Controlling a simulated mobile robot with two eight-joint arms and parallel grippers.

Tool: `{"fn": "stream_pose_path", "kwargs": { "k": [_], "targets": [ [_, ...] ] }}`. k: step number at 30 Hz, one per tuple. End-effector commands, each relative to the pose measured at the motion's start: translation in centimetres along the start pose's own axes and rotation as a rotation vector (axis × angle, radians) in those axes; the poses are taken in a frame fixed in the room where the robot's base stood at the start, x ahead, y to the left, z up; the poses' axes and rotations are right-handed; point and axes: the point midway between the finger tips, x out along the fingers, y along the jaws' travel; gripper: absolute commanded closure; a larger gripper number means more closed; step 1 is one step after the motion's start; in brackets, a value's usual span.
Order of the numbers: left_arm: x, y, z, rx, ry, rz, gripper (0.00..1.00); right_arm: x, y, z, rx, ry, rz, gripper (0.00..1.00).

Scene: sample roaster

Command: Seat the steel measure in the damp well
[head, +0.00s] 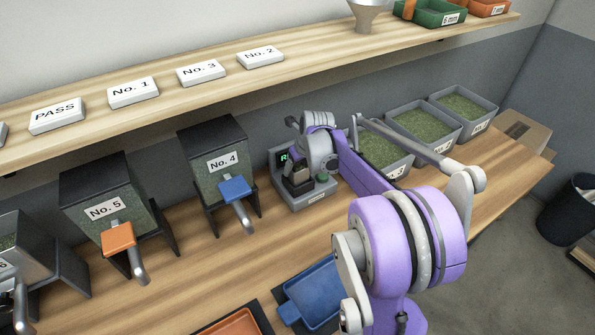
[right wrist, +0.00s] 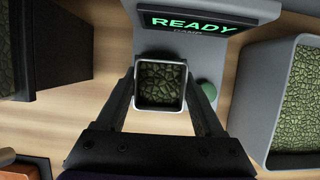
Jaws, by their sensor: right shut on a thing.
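The steel measure (right wrist: 160,84), a small square cup filled with green beans, sits between the two fingers of my right gripper (right wrist: 163,92) in the right wrist view. My right gripper (head: 298,180) is shut on it at the front of the grey meter (head: 303,199) in the head view. The meter's screen (right wrist: 205,22) reads READY, with DAMP printed below. A green button (right wrist: 207,90) is right of the measure. The damp well is hidden by the measure and fingers, so I cannot tell whether the measure is in it or above it. My left gripper is out of view.
Hoppers No. 4 (head: 213,150) and No. 5 (head: 105,200) stand left of the meter. Several grey bins of green beans (head: 424,123) stand to its right. A blue tray (head: 315,293) and an orange tray (head: 236,323) lie toward the front. A shelf (head: 190,88) runs above.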

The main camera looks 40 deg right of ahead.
Motion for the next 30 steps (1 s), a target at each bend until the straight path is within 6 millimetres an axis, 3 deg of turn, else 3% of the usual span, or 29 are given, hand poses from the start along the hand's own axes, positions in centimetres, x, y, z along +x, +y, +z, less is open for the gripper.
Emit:
{"fn": "stream_pose_path", "kwargs": {
  "k": [2, 12, 13, 17, 26, 30],
  "targets": [
    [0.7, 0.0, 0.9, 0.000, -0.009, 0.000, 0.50, 1.2, 0.0, -0.7, 0.000, 0.002, -0.001, 0.87],
    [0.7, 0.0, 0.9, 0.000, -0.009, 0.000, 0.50, 1.2, 0.0, -0.6, 0.000, 0.001, 0.000, 0.87],
    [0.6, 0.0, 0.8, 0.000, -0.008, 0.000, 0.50, 1.2, 0.0, -0.6, 0.000, 0.000, 0.000, 0.25],
    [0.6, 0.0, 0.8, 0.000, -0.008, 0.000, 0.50, 1.1, 0.0, -0.6, 0.000, 0.000, 0.000, 0.02],
    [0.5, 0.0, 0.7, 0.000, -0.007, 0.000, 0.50, 1.0, 0.0, -0.5, 0.000, -0.001, 0.000, 0.01],
    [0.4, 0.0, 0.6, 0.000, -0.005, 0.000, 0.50, -0.1, 0.0, -0.5, 0.001, -0.001, 0.000, 0.01]
  ]
}}
